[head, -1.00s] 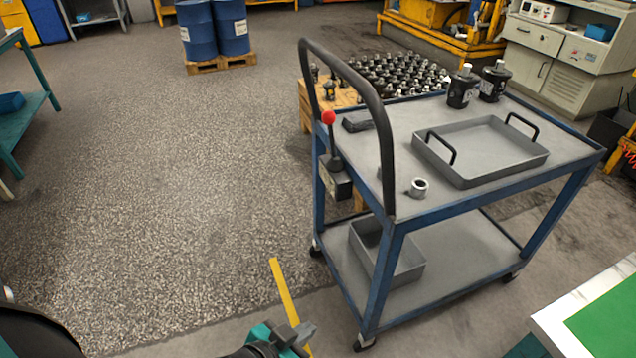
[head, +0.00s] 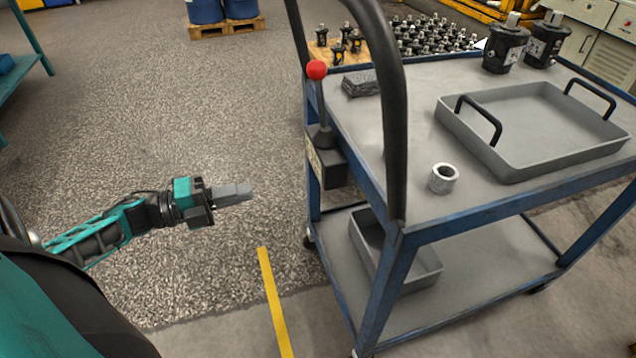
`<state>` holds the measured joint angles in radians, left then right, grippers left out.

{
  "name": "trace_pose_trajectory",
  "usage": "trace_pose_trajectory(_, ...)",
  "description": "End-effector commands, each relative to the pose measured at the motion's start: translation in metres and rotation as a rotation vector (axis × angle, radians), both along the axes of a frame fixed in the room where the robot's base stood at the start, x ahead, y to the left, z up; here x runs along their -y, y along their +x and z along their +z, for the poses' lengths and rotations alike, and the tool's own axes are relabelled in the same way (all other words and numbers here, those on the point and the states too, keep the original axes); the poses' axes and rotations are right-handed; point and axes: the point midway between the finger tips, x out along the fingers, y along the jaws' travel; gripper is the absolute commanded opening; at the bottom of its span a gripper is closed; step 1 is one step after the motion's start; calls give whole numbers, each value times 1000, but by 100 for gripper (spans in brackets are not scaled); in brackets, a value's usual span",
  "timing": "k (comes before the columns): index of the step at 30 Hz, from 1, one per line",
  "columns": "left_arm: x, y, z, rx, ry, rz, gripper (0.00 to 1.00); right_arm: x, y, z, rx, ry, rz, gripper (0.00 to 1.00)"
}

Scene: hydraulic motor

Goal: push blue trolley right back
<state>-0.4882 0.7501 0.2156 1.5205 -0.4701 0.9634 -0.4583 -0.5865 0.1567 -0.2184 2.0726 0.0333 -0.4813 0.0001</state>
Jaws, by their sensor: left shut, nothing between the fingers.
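The blue trolley (head: 389,285) stands at the right in the head view, with a grey top shelf and a grey lower shelf. Its black push handle (head: 394,120) arches up at the near left end. A lever with a red knob (head: 316,70) is fixed at that end. My left gripper (head: 248,191) is shut and empty, to the left of the trolley and apart from it, over the floor. My right gripper is not in view.
On the trolley top are a grey tray (head: 463,128) with black handles, a metal ring (head: 443,179), and two black motors (head: 506,48). A grey bin (head: 420,268) sits on the lower shelf. Pallets and drums (head: 205,10) stand behind. Floor at left is clear.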

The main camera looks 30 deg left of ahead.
Motion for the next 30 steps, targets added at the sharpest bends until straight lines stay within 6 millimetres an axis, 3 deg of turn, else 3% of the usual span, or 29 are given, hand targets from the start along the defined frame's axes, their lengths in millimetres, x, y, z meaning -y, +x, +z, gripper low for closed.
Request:
trace_pose_trajectory(18,75,87,1,3,-4,-1,0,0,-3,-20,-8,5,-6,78)
trace_pose_trajectory(30,89,104,1,-1,-4,1,0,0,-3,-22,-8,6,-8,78)
